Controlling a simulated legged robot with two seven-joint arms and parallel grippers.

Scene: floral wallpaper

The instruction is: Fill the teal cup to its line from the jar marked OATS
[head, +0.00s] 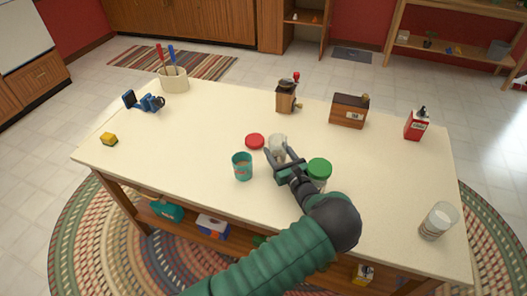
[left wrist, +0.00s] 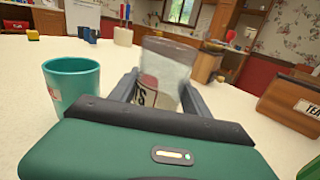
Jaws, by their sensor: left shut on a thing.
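The teal cup (head: 242,168) stands upright on the table, left of my left gripper; it also shows in the left wrist view (left wrist: 72,88). My left gripper (head: 279,160) is shut on a clear jar (head: 277,143). In the left wrist view the jar (left wrist: 165,65) is between the fingers, with a partly hidden label whose visible letters seem to end in TS. A red lid (head: 255,141) lies on the table beside the jar. My right gripper is not in view.
A green-lidded jar (head: 319,169) stands close right of my left gripper. A grinder (head: 287,97), a wooden box (head: 349,110) and a red container (head: 416,125) stand behind. A clear jar (head: 438,221) is at the right edge.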

